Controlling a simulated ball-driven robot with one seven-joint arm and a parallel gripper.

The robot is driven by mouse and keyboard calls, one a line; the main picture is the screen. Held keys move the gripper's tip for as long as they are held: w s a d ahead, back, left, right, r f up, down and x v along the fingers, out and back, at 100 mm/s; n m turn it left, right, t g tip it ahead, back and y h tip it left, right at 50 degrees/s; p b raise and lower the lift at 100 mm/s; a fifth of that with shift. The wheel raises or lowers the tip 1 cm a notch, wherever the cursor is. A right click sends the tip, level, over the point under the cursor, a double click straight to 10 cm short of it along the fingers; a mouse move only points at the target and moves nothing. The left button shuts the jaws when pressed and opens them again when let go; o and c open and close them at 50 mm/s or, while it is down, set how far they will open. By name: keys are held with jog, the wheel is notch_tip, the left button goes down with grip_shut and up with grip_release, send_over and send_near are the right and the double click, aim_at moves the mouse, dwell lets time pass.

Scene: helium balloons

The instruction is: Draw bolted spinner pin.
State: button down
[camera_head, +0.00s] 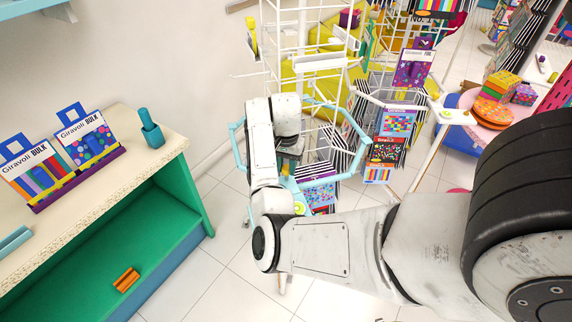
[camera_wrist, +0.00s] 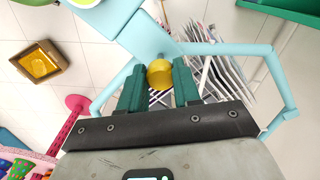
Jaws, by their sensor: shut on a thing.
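The spinner is a white wire rack (camera_head: 303,60) with a light blue frame (camera_head: 240,150) around its lower part. It stands beyond my arm in the head view. In the wrist view, its light blue frame (camera_wrist: 255,52) spreads around my gripper (camera_wrist: 159,70). The dark green fingers are shut on a round yellow knob, which looks like the head of the pin (camera_wrist: 160,75). The knob sits at the edge of a light blue plate (camera_wrist: 148,36). The pin's shaft and any bolt are hidden. In the head view my arm mostly hides the fingers.
A counter with a green shelf (camera_head: 190,190) stands at left, bearing Giravoli Bulk boxes (camera_head: 88,138) and a blue holder (camera_head: 151,130). A pink table (camera_head: 465,120) with colourful boxes is at right. Printed packs (camera_head: 385,150) hang on the rack. Tiled floor (camera_head: 230,265) between is clear.

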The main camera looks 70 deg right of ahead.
aim_at(286, 168)
jog(key=shift+r, duration=0.2)
jog(key=c, duration=1.1)
grip_release()
jog(key=shift+r, duration=0.1)
jog(key=o, duration=0.3)
notch_tip(286, 168, up, 11)
jog(key=shift+f+p, duration=0.2)
jog(key=shift+p, duration=0.4)
